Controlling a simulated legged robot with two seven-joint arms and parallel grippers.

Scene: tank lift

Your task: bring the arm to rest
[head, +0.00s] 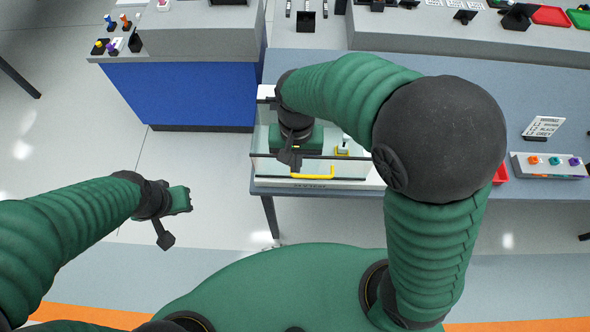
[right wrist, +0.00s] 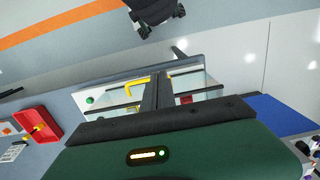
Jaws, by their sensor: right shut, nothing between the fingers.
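My right gripper (head: 289,158) is over a clear-walled tank (head: 262,168) on the grey bench, its arm arching in from the right. In the right wrist view, its dark fingers (right wrist: 155,95) are together with nothing between them. A yellow handle (head: 315,175) is at the tank's near side, apart from the gripper; it also shows in the right wrist view (right wrist: 126,86). A small white and yellow part (head: 342,148) is inside the tank area, partly hidden by my arm.
A blue-fronted cabinet (head: 180,94) stands at the back left. The floor between it and my left arm is clear.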

